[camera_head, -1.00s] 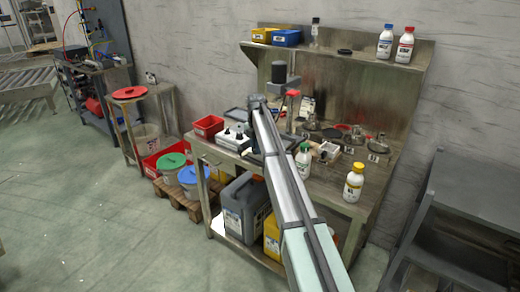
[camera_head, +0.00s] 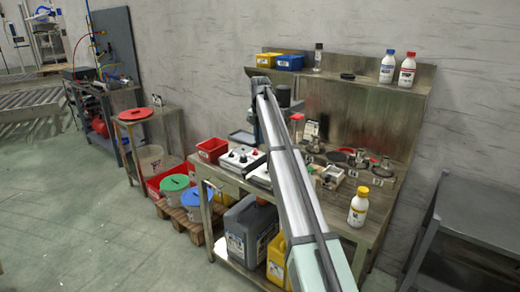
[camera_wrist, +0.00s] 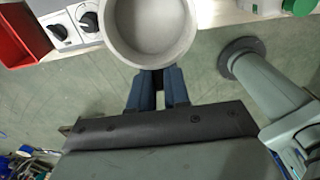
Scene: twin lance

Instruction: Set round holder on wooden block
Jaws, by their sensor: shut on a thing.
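The round holder (camera_wrist: 150,28) is a pale grey ring-shaped cup with a thick rim, seen from above in the wrist view. My gripper (camera_wrist: 158,76) has blue fingers, shut on the near side of the holder's wall. The holder's far edge is cut off by the top of the picture. A small pale, boxy thing (camera_head: 333,176) stands on the bench right of my arm. I cannot tell whether it is the wooden block.
A red bin (camera_wrist: 22,38) and a white control box with knobs (camera_wrist: 68,28) are left of the holder. The bench (camera_head: 372,205) carries a yellow-capped bottle (camera_head: 358,208) and several small metal items. Its shelf (camera_head: 345,81) holds bottles and bins. Floor shows below the gripper.

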